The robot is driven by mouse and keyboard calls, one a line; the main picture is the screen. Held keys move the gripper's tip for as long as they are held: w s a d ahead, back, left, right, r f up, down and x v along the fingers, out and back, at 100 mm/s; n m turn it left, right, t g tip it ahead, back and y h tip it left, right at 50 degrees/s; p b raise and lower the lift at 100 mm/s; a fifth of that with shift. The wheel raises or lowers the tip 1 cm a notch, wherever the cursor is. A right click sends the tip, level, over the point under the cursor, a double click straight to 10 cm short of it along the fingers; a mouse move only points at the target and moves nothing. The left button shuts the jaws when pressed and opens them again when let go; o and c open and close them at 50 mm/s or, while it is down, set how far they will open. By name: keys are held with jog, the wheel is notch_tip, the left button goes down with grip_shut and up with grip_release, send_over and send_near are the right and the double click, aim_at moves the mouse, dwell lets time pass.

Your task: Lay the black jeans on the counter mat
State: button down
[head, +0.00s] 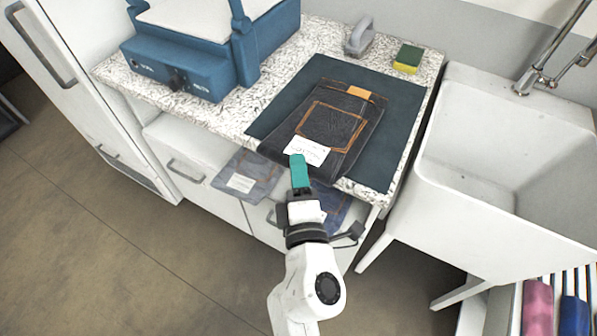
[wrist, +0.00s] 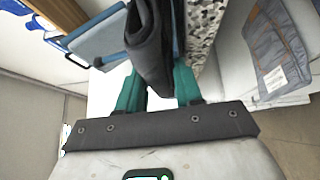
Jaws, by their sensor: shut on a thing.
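The black jeans (head: 330,130), folded, with orange stitching, an orange patch and a white label, appear over the dark counter mat (head: 395,105) in the head view. Their near end reaches past the mat's front edge. My gripper (head: 299,165), with teal fingers, is at that near end beside the label. In the wrist view the black jeans (wrist: 150,45) pass between the two teal fingers of my gripper (wrist: 160,85), which is shut on them. I cannot tell how much of the jeans' underside touches the mat.
A blue machine (head: 190,65) stands on the speckled counter (head: 225,118) at left. A grey handled object (head: 358,38) and a sponge (head: 407,59) sit behind the mat. A white sink (head: 450,160) is at right. Blue jeans with a label (head: 248,178) lie below the counter's front edge.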

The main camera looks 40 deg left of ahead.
dwell(0.5)
grip_release()
jog(key=shift+f, duration=0.1)
dwell(0.5)
dwell(0.3)
jog(key=s+d+b, duration=0.2)
jog(key=s+b, duration=0.1)
jog(key=s, duration=0.7)
jog(key=shift+s+d, duration=0.3)
jog(key=shift+s, duration=0.05)
dwell(0.4)
dwell(0.5)
